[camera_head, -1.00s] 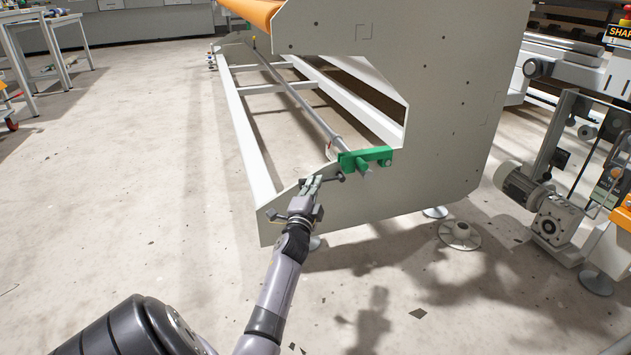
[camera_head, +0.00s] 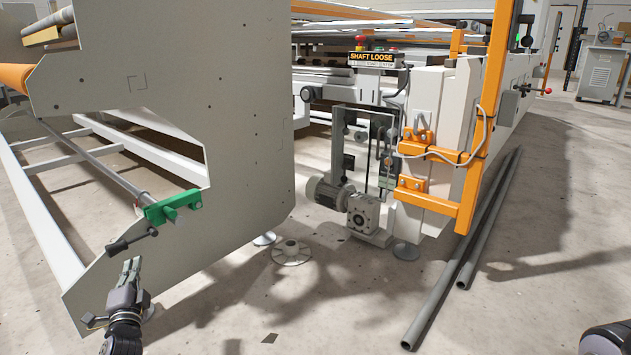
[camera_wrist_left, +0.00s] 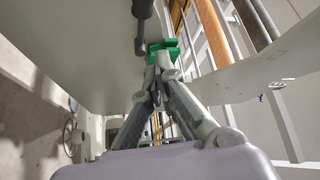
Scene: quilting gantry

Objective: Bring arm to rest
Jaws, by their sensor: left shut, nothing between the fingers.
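My left gripper (camera_head: 132,264) is at the lower left of the head view, in front of the near end of the grey side frame (camera_head: 240,130). Its fingers are shut and empty. A black clamp lever (camera_head: 134,240) is just above the fingertips, with a small gap that is hard to judge. The lever belongs to a green clamp (camera_head: 172,206) at the end of a long grey shaft (camera_head: 100,168). In the left wrist view, the fingers (camera_wrist_left: 160,62) meet in front of the green clamp (camera_wrist_left: 163,47), with the dark lever (camera_wrist_left: 141,25) beside them. My right gripper is not visible.
A motor and gearbox (camera_head: 345,200) and an orange-railed cabinet (camera_head: 440,170) stand to the right. Two grey pipes (camera_head: 450,275) lie on the floor.

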